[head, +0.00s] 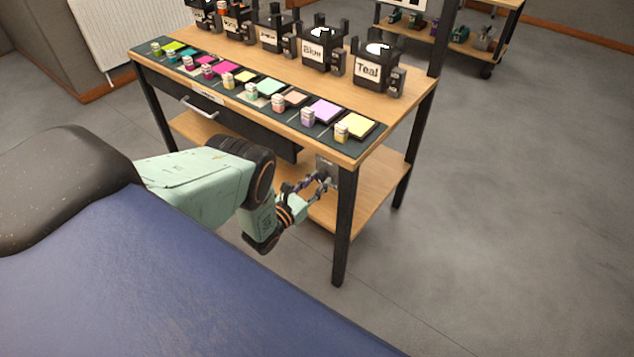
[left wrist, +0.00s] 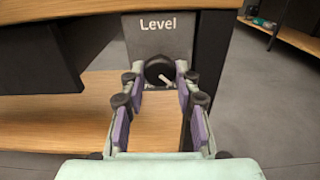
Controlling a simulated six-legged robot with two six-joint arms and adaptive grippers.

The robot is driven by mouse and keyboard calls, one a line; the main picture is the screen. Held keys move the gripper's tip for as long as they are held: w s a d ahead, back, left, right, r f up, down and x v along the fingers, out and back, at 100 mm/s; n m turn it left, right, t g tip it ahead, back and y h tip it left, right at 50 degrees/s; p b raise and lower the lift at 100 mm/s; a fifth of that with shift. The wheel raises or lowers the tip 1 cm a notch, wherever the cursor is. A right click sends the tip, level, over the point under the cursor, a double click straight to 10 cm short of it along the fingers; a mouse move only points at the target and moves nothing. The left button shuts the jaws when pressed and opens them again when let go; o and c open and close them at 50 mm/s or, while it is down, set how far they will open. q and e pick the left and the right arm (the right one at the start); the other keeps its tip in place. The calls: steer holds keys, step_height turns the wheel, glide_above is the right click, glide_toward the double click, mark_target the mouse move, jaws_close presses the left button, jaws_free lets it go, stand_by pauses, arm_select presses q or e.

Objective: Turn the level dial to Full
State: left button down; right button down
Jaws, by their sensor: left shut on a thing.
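The level dial (left wrist: 159,68) is a round black knob with a white pointer line that slants down to the right. It sits on a grey plate marked "Level" (left wrist: 160,24), under the edge of the table; the plate also shows in the head view (head: 327,168). My left gripper (left wrist: 161,82) has its fingers on both sides of the dial and is shut on it. In the head view my left gripper (head: 320,184) is at the plate, by the front right table leg. No "Full" mark can be read. My right gripper is not in view.
A drawer (head: 222,122) is left of the dial. A lower shelf (head: 378,180) lies below. The floor at right is clear.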

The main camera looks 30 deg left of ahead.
arm_select(q)
steer(key=c, duration=1)
jaws_free()
